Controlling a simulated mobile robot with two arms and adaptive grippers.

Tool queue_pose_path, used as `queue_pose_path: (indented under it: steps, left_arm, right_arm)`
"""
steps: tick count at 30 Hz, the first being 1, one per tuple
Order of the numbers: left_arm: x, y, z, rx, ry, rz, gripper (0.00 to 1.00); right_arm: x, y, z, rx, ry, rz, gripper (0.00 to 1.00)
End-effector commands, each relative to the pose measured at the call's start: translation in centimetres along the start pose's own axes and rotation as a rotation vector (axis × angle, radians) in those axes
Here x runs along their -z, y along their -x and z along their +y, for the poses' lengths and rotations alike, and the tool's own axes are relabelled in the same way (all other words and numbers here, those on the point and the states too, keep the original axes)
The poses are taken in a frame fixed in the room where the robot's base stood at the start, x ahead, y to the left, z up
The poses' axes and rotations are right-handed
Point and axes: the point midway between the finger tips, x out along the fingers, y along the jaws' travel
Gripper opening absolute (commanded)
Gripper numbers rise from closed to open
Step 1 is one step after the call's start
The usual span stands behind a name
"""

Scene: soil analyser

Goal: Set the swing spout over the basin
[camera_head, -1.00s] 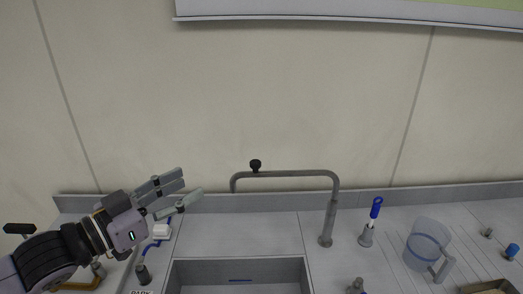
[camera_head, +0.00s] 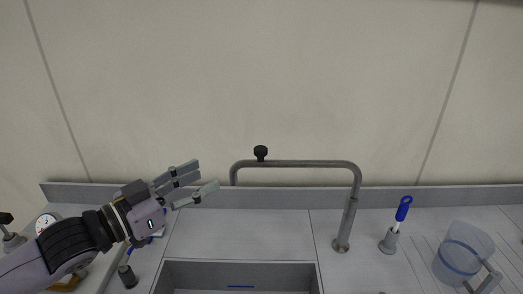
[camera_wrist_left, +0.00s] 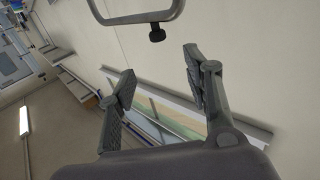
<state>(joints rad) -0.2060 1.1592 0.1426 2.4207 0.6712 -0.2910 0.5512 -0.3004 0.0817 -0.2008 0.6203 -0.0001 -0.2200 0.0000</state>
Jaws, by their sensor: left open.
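The swing spout (camera_head: 297,163) is a grey tube that rises from the counter right of the basin and runs left, its end bent down at the far left. A black knob (camera_head: 261,153) sits on top near that end. The basin (camera_head: 237,266) is a grey sink at the bottom of the head view; the spout's end appears behind its back edge. My left gripper (camera_head: 198,178) is open and empty, left of the spout and apart from it. In the left wrist view the spout (camera_wrist_left: 135,18) and knob (camera_wrist_left: 157,34) show beyond the open fingers (camera_wrist_left: 160,75). My right gripper is not seen.
A blue-handled brush in a holder (camera_head: 390,241) and a clear jug with a blue band (camera_head: 462,255) stand right of the spout. A small dark cylinder (camera_head: 127,276) stands left of the basin. The wall is close behind the counter.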

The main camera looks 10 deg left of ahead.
Motion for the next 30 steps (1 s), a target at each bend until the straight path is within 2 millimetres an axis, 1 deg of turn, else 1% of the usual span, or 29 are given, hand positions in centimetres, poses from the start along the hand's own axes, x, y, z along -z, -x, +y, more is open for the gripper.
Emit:
queue_pose_path:
  steps: [1, 8, 14, 20, 24, 27, 30]
  left_arm:
    - [0.4, -0.3, 0.0, 0.001, 0.001, 0.006, 0.46]
    - [0.5, -2.3, 0.2, -0.005, -0.003, 0.006, 0.46]
    - [0.6, -4.8, 0.1, -0.004, 0.002, 0.006, 0.46]
    - [0.7, -8.3, 0.3, -0.006, 0.000, 0.006, 0.46]
    - [0.7, -11.3, 0.3, -0.006, 0.001, 0.004, 0.46]
    - [0.5, -13.2, 0.3, -0.005, 0.001, 0.002, 0.46]
    - [0.4, -14.8, 0.3, -0.005, 0.000, 0.001, 0.46]
  right_arm:
    - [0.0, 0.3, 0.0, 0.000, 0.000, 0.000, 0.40]
    - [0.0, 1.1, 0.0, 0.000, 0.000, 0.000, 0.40]
    - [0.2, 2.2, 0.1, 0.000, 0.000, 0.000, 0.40]
    - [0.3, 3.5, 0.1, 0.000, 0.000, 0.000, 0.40]
    - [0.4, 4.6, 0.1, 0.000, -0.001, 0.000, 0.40]
    - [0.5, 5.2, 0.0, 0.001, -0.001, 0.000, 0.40]
    - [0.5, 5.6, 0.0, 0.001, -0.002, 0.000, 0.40]
